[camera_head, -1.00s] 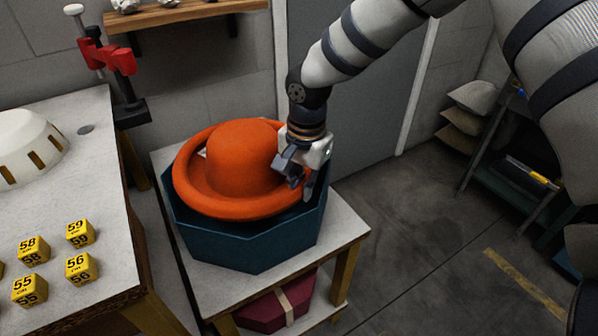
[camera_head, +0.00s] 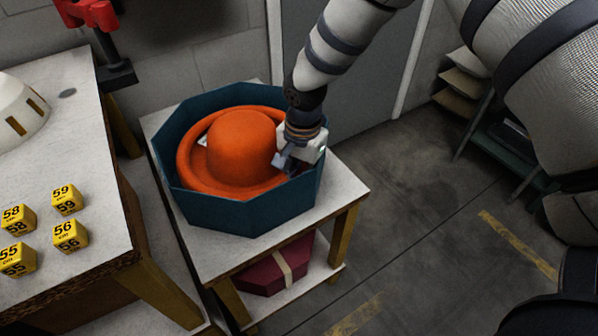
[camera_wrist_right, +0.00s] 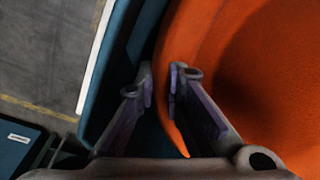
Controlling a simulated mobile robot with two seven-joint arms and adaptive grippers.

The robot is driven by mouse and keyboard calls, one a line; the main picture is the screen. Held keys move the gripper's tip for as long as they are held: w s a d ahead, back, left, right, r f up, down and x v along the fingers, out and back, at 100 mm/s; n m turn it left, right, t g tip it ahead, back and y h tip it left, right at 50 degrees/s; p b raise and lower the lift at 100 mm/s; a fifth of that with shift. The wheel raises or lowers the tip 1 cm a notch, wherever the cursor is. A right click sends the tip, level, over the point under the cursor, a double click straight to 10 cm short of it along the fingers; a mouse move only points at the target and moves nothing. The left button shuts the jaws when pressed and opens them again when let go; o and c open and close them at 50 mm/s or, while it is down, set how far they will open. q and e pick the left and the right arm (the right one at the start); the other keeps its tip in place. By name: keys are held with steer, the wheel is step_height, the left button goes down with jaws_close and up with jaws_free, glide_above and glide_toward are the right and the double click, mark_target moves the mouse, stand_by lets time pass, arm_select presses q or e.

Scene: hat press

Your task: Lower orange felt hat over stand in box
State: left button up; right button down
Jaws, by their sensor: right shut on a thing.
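The orange felt hat (camera_head: 238,150) sits crown up inside the blue octagonal box (camera_head: 246,216), its brim below the box's rim. My right gripper (camera_head: 290,166) reaches in over the box's right side and is shut on the right part of the hat's brim. In the right wrist view the two fingers (camera_wrist_right: 163,92) hold the orange brim (camera_wrist_right: 188,60) between them, with the box wall (camera_wrist_right: 112,72) close beside. The stand is hidden under the hat. My left gripper is not in view.
The box stands on a small white-topped table (camera_head: 338,188). A maroon box (camera_head: 272,276) lies on its lower shelf. A workbench at left holds yellow numbered blocks (camera_head: 67,198) and a white dome (camera_head: 18,112). A red clamp (camera_head: 88,14) stands behind.

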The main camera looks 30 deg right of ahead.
steer(key=shift+f, duration=0.35)
stand_by(0.4)
steer(key=c, duration=1.6)
jaws_free()
